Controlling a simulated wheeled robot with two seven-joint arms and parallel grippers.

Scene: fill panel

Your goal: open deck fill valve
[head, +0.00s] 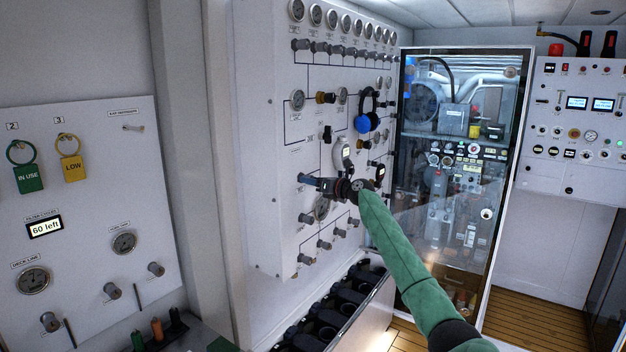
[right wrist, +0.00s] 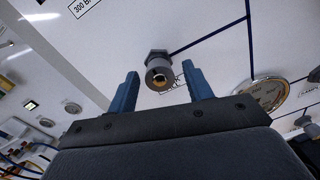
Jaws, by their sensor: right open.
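My right gripper (head: 310,182) reaches the white valve panel (head: 262,150) from the right, with its blue fingers at the panel's left part. In the right wrist view, the open gripper (right wrist: 160,70) has one finger on each side of a grey round valve knob (right wrist: 157,62) with a brass-coloured centre. A gap shows between the knob and each finger. How deep the knob sits between the fingers is hard to tell. The fingers mostly hide this knob in the head view. I cannot read its label. My left gripper is not in view.
Gauges (head: 296,10) and rows of knobs (head: 301,44) cover the panel. A blue-and-black headset (head: 367,113) hangs right of centre. A rack of dark cylinders (head: 325,318) stands below. A left panel (head: 95,190) carries tags and a "DECK LINE" gauge (head: 33,281).

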